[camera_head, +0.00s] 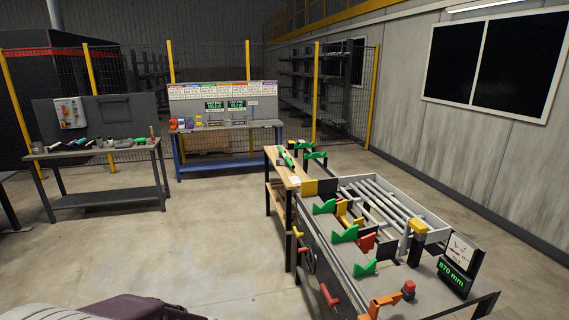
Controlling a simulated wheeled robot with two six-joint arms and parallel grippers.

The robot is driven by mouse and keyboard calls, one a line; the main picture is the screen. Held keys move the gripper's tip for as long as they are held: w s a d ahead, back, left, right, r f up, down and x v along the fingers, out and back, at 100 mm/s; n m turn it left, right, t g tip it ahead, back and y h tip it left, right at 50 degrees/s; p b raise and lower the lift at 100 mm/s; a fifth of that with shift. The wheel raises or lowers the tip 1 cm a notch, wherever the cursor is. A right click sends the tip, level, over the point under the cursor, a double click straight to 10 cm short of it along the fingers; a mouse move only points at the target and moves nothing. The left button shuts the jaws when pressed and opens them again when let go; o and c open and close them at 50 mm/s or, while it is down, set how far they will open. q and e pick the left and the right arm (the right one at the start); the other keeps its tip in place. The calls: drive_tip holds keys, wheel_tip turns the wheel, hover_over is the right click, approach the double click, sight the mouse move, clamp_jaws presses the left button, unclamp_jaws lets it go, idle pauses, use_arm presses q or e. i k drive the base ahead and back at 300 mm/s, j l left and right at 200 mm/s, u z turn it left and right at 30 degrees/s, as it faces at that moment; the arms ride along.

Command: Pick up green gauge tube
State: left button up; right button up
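A slim green piece (286,158), which looks like the green gauge tube, lies slanted on the wooden side stand (284,180) at the left end of the measuring bench (318,245). It is small here, so I cannot be sure of its shape. Green V-shaped supports (345,234) stand on the bench and others (315,155) near the stand. Neither of my grippers is in view.
The bench carries grey tubes in a tray (385,203), a display (453,277) reading 870 mm, and red handles on its near side. A tool table (95,152) and a blue-legged table (222,127) stand farther back. The floor between is clear.

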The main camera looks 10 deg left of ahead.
sight(289, 162)
drive_tip(key=i+j+u, duration=0.1)
drive_tip(key=i, duration=1.1)
drive_tip(key=i+j+u, duration=0.1)
drive_tip(key=i, duration=1.15)
drive_tip(key=u, duration=0.6)
drive_tip(key=i+j, duration=0.1)
drive_tip(key=i, duration=4.6)
drive_tip(key=l+z, duration=0.15)
drive_tip(key=z, duration=3.65)
drive_tip(key=j, duration=0.1)
